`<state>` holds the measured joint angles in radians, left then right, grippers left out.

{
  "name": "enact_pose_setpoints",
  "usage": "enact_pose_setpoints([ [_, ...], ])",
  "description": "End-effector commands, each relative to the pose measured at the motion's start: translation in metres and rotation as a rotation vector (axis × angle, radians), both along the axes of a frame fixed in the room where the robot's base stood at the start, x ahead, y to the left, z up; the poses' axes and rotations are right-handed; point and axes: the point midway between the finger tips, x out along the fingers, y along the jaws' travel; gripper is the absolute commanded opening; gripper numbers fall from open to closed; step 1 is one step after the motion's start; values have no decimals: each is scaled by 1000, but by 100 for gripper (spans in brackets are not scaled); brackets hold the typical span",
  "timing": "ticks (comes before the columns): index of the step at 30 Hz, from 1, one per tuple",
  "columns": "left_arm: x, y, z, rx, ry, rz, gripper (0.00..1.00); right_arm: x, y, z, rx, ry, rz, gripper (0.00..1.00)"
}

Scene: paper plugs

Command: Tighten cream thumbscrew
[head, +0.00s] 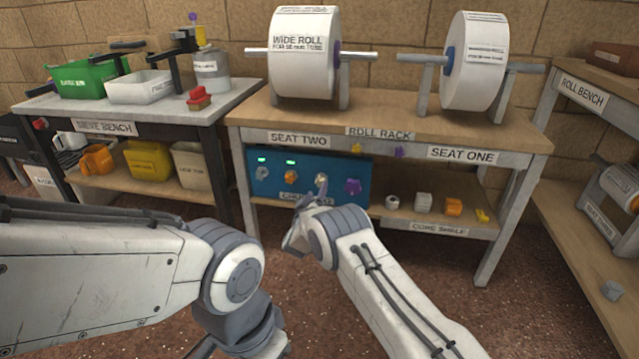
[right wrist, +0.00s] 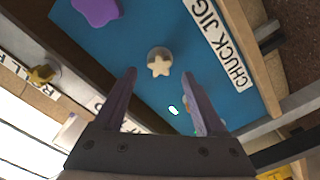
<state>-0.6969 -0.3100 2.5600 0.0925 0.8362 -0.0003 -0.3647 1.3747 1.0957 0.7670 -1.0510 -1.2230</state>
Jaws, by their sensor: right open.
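The cream thumbscrew (head: 321,182) is on the front of the blue chuck jig panel (head: 338,168), under the roll rack. My right gripper (right wrist: 159,80) is open and empty. In that view its fingertips lie just short of the knob, one towards each side of it; I see no contact. In the head view my right gripper (head: 303,208) is partly hidden by its own wrist. My left arm crosses the lower left; its gripper is out of view.
The core shelf (head: 400,214) with small parts is to the right. The floor before the rack is clear.

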Motion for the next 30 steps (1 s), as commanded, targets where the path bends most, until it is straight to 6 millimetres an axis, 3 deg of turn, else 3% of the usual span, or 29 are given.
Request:
enact_pose_setpoints([
  [4, 0, 0, 2, 0, 0, 0, 50, 0, 0, 0, -118, 34, 0, 72],
  [15, 0, 0, 1, 0, 0, 0, 50, 0, 0, 0, -131, 38, 0, 72],
  [30, 0, 0, -25, 0, 0, 0, 50, 20, -6, -2, -128, 35, -1, 72],
])
